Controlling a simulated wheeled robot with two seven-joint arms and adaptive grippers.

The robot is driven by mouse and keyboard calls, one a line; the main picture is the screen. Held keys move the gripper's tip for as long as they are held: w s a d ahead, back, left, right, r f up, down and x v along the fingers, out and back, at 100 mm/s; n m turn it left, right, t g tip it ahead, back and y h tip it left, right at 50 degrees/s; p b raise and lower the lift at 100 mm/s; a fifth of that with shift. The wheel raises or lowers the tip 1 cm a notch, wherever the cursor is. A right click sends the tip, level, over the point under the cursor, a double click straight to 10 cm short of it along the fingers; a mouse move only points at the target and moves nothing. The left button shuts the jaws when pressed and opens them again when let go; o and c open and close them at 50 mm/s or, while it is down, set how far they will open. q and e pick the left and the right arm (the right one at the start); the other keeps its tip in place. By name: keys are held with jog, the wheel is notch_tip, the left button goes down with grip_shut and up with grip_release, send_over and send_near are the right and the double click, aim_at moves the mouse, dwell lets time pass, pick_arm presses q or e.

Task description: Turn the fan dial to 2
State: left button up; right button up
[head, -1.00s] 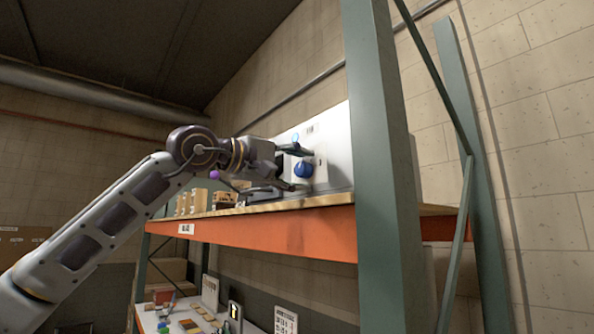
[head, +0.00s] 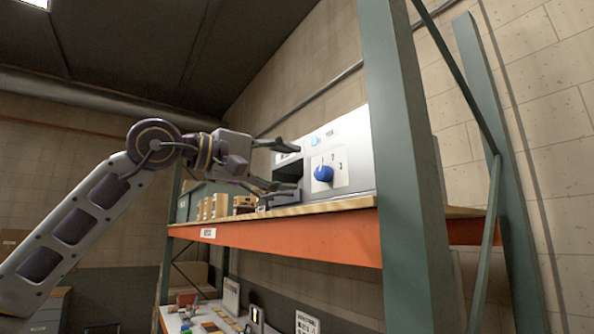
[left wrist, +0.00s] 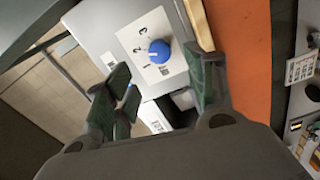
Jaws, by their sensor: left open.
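The blue fan dial (head: 323,173) sits on a white number plate on the front of a light grey unit (head: 348,150) on the shelf. In the left wrist view the dial (left wrist: 159,51) shows with the numbers 1, 2 and 3 beside it. A small pale mark on the dial faces roughly toward the 2; I cannot tell its exact alignment. My left gripper (head: 288,168) is open and empty, its fingers apart to the left of the dial and not touching it. The fingers also show in the left wrist view (left wrist: 163,75). My right gripper is out of view.
A green upright post (head: 405,150) stands just right of the unit. The orange shelf beam (head: 290,239) runs below it. Small brown boxes (head: 215,205) stand on the shelf behind my gripper. A lower shelf holds small items.

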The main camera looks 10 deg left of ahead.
pick_arm(q)
jog(key=v, duration=0.3)
dwell(0.9)
